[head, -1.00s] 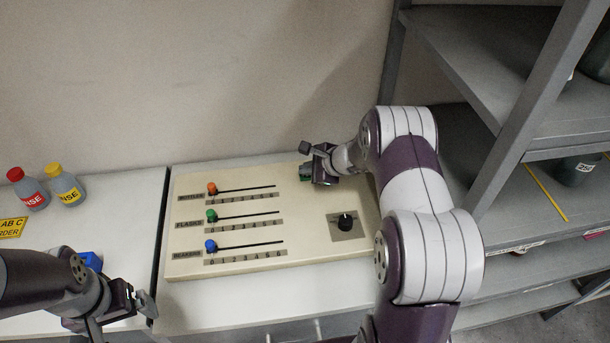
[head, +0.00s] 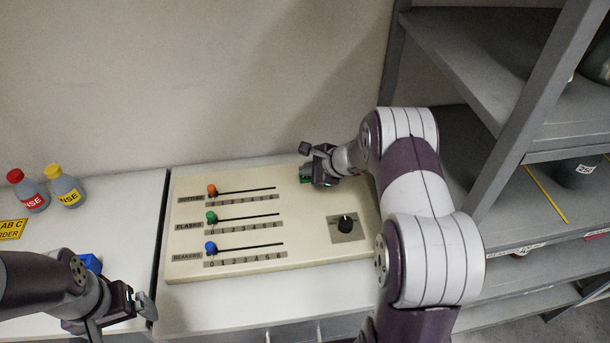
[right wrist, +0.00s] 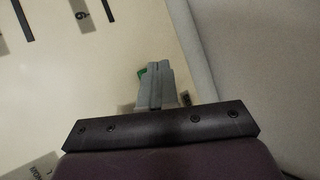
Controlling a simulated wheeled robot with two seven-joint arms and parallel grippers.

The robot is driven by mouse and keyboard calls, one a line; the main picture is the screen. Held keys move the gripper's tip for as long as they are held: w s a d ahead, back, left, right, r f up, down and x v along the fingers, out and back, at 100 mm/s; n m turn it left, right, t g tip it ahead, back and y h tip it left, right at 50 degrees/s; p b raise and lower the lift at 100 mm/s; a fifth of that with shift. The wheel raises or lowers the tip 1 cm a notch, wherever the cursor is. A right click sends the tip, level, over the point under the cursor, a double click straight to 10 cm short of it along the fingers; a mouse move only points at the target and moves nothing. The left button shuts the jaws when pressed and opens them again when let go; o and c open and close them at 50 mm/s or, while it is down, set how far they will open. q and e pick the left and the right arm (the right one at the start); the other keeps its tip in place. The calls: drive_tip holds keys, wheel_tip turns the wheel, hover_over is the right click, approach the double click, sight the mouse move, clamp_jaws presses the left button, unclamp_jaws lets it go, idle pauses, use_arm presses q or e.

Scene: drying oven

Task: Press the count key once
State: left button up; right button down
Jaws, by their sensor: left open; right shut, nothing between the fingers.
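A cream control panel (head: 285,205) lies on the white counter. My right gripper (head: 306,176) is over the panel's upper right area. In the right wrist view its closed fingers (right wrist: 155,85) have nothing between them. A green key (right wrist: 142,72) shows partly beside the fingertips there, mostly hidden by them; whether they touch it or it is pressed I cannot tell. In the head view a bit of green (head: 304,179) shows next to that gripper. My left gripper (head: 143,305) is open and empty at the lower left, left of the panel.
The panel has three sliders with orange (head: 212,189), green (head: 211,216) and blue (head: 210,247) knobs at their left ends, and a black dial (head: 345,223). Two bottles (head: 66,187) (head: 30,191) stand at left. Grey shelving (head: 480,60) rises at right.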

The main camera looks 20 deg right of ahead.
sight(308, 179)
drive_tip(key=shift+r, duration=0.45)
drive_tip(key=shift+r+p, duration=1.85)
drive_tip(key=shift+r, duration=0.75)
drive_tip(key=shift+f, duration=0.15)
